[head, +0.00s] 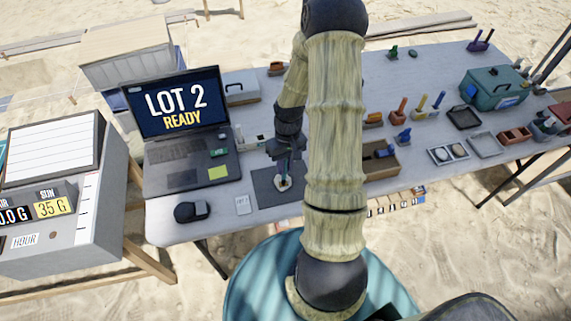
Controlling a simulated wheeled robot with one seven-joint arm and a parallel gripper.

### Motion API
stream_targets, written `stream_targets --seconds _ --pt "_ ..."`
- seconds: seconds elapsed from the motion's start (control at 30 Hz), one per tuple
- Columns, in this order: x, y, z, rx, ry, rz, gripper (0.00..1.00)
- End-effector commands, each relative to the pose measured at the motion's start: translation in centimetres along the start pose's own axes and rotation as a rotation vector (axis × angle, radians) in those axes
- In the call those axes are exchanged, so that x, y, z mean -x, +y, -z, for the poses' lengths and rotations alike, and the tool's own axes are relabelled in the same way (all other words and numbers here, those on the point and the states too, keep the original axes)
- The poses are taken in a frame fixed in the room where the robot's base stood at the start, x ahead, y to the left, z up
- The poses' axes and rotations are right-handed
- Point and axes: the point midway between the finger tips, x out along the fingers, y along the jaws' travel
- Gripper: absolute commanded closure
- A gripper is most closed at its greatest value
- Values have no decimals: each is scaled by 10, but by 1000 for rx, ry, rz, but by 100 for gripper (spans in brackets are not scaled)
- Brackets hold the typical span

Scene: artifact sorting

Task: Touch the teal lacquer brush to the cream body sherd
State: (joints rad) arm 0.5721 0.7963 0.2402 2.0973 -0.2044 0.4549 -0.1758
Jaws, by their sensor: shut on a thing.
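My gripper (284,152) points down over the dark grey mat (262,192) near the table's front edge. It is shut on the teal lacquer brush (285,167), which hangs roughly upright below the jaws. The cream body sherd (283,184) is a small pale piece on the mat, directly under the brush. The brush's lower end overlaps the sherd in the head view; I cannot tell whether they touch. My arm hides the table just right of the mat.
A laptop (188,148) reading "LOT 2 READY" stands left of the mat. A wooden tray (382,172), coloured tools and a teal case (493,88) stand to the right.

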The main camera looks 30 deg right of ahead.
Motion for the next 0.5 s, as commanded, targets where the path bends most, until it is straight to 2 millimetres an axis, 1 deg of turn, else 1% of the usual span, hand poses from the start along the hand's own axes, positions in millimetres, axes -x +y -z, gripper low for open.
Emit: stream_targets --seconds 0.5 --pt "24 -4 -4 0 -1 0 100"
